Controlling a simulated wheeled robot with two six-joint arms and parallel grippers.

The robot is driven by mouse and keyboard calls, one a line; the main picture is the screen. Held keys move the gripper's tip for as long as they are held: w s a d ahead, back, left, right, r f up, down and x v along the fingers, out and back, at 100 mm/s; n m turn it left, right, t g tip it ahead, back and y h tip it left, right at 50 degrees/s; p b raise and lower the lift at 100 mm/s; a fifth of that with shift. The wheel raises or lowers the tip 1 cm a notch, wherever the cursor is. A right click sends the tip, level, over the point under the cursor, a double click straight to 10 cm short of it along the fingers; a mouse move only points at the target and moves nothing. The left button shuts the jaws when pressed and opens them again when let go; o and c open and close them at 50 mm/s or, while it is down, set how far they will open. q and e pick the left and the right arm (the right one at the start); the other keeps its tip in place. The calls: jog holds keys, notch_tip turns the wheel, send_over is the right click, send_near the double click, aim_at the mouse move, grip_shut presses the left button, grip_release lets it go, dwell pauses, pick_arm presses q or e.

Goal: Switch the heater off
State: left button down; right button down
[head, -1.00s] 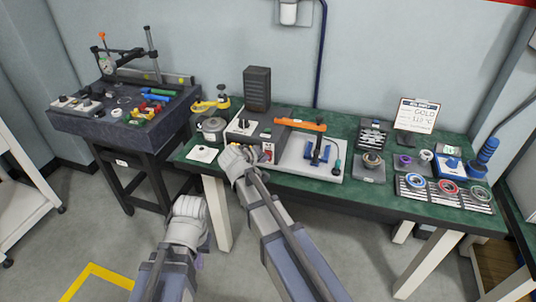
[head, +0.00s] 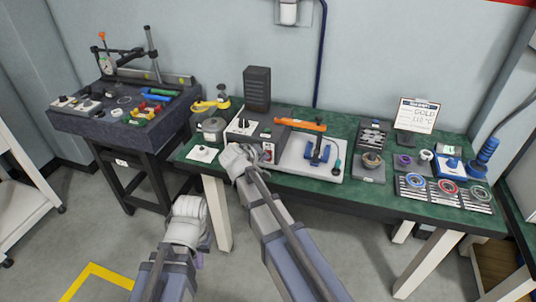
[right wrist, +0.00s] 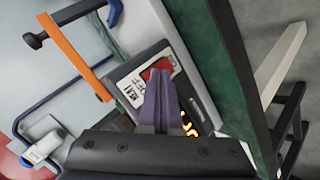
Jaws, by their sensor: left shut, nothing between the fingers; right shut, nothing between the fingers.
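The heater's grey control box (head: 243,126) stands at the left part of the green bench, with a red switch (head: 268,151) on its front face. In the right wrist view the red switch (right wrist: 157,70) sits beside a white label, with lit yellow digits (right wrist: 188,124) nearby. My right gripper (right wrist: 159,75) is shut and empty, its purple fingertips at the switch; I cannot tell whether they touch it.
A sign (head: 416,114) stands further right. The floor before the bench is clear.

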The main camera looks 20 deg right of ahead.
jog(key=shift+s, duration=0.1)
jog(key=shift+s+a, duration=0.45)
jog(key=shift+s, duration=0.05)
jog(key=shift+s+f, duration=0.1)
jog(key=s+a, duration=0.1)
jog(key=s, duration=0.1)
jog(key=s+a, duration=0.1)
jog(key=s, duration=0.1)
jog(key=shift+a+f+b, duration=0.25)
jog(key=shift+a+b, duration=0.1)
